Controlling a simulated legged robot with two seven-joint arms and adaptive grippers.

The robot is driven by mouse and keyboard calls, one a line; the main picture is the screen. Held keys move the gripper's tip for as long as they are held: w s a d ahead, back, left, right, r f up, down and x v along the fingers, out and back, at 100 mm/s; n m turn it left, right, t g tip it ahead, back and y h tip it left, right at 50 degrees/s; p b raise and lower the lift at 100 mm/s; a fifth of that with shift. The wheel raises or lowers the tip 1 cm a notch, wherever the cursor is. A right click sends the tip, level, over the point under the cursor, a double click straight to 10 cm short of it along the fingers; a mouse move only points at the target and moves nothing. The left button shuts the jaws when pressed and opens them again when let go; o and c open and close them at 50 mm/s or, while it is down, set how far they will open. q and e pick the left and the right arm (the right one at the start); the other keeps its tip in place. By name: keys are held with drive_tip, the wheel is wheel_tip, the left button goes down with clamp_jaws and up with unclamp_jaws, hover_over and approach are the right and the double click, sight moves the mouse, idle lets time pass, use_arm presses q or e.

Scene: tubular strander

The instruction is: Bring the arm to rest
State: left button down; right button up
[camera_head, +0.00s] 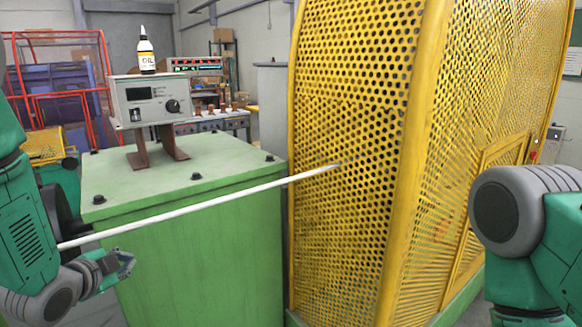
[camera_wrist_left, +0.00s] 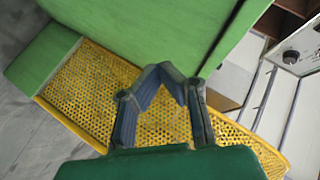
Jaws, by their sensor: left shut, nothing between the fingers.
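My left gripper (camera_head: 122,262) is low at the left of the head view, in front of the green cabinet's left side. It also shows in the left wrist view (camera_wrist_left: 162,68), where its two bluish fingers lean together at the tips. It is shut with nothing between the fingers. My left arm comes in from the left edge, bent. My right arm shows only as a thick grey and green joint at the right edge; its gripper is out of view.
A green cabinet (camera_head: 228,240) carries a grey meter box (camera_head: 150,99) with an oil bottle (camera_head: 146,52) on top. A tall yellow perforated guard (camera_head: 350,130) stands to its right. A thin white rod (camera_head: 200,205) slants across the view. A red rack (camera_head: 62,75) stands behind.

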use_arm(q)
drive_tip(key=s+d+f+n+g, duration=0.2)
drive_tip(key=s+f+n+g, duration=0.3)
drive_tip(key=s+f, duration=1)
drive_tip(key=s+d+f+n+g, duration=0.2)
drive_tip(key=s+f, duration=0.3)
drive_tip(key=s, duration=0.6)
drive_tip(key=s+d+f+n+g, duration=0.2)
drive_tip(key=s+f+n+g, duration=0.2)
drive_tip(key=s, duration=0.7)
drive_tip(key=shift+f+n+g+y, duration=0.35)
drive_tip(key=shift+f+g, duration=0.25)
drive_tip(key=shift+f, duration=0.25)
drive_tip(key=shift+w+d, duration=0.1)
drive_tip(key=shift+d, duration=0.3)
drive_tip(key=shift+a, duration=0.2)
drive_tip(key=shift+d, duration=0.1)
